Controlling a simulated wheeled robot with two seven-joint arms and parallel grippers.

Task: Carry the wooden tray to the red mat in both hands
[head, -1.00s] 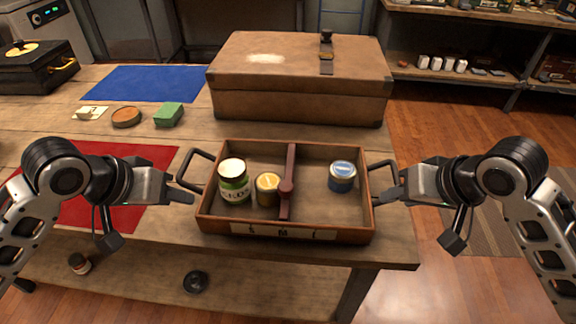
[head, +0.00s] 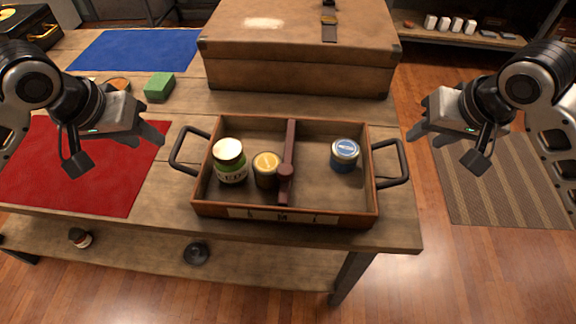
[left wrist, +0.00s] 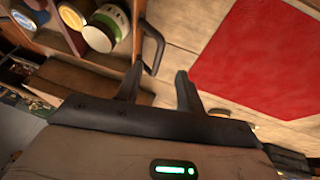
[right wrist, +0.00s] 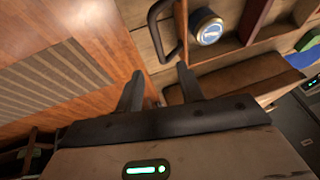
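The wooden tray (head: 300,216) sits on the table near its front right, with a dark handle at each end and a divider with a reddish-brown grip in the middle. It holds a green-labelled jar (head: 229,162), a yellow-lidded tin (head: 265,170) and a blue tin (head: 344,155). The red mat (head: 80,165) lies flat on the table left of the tray. My left gripper (head: 155,134) is open and empty, above and left of the left handle (left wrist: 153,46). My right gripper (head: 418,128) is open and empty, above and right of the right handle (right wrist: 164,30).
A large brown case (head: 300,50) stands right behind the tray. A blue mat (head: 135,50) and a green block (head: 159,86) lie at the back left. The table's right edge is close to the tray. A striped rug (head: 490,180) lies on the floor at right.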

